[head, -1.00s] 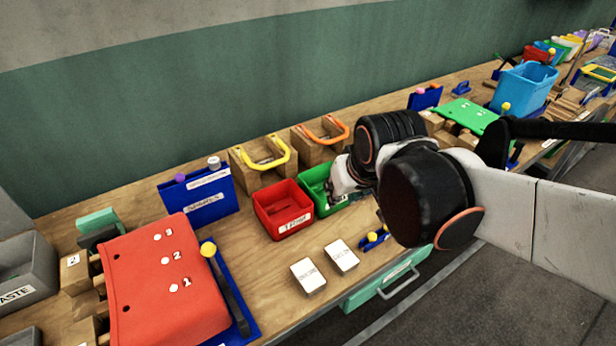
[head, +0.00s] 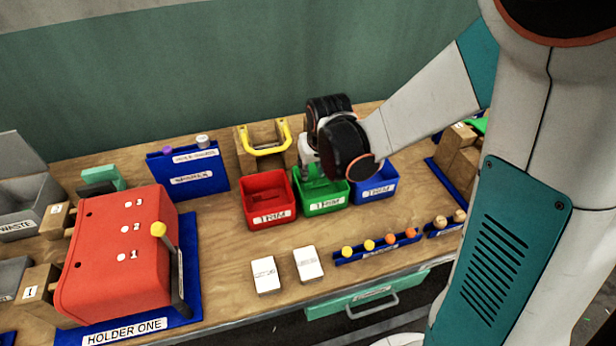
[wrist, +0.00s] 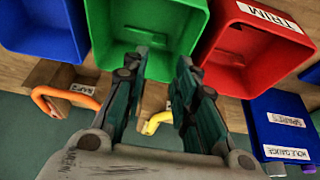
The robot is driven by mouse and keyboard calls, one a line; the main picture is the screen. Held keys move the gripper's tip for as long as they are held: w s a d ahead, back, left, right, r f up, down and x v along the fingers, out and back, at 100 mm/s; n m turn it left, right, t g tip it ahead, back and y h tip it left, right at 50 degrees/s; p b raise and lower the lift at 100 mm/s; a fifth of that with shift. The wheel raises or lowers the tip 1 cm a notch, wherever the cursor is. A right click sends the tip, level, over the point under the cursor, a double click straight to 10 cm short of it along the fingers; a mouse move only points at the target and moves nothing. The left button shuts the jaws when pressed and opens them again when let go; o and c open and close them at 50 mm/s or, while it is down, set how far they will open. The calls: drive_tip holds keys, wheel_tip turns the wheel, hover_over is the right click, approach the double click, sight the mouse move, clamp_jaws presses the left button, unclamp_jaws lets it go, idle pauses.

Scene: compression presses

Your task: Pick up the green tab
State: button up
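The green bin (wrist: 188,12) lies beyond the fingertips there. A small darker green shape (wrist: 146,37) shows inside it; it may be the green tab, but I cannot tell for sure. In the head view the bin's inside is mostly hidden by my gripper.
The red bin (head: 268,212) and blue bin (head: 374,194) stand close on either side. A wooden block with a yellow handle (head: 264,150) is behind. Two white cards (head: 308,263) and a blue rack of pegs (head: 378,252) lie in front. A red press (head: 115,262) stands left.

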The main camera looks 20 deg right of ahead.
drive_tip(key=b, duration=0.2)
hover_over(309, 192)
drive_tip(key=s, duration=0.2)
drive_tip(key=f, duration=0.5)
drive_tip(key=shift+w+a+f, duration=0.1)
drive_tip(key=shift+w+f, duration=0.1)
drive_tip(key=shift+f, duration=0.1)
drive_tip(key=shift+b+x, duration=0.9)
drive_tip(key=shift+x, duration=1.8)
drive_tip(key=shift+s, duration=0.2)
drive_tip(key=c, duration=0.3)
drive_tip(key=shift+r, duration=0.1)
wheel_tip(309, 192, up, 20)
drive_tip(key=p, duration=0.6)
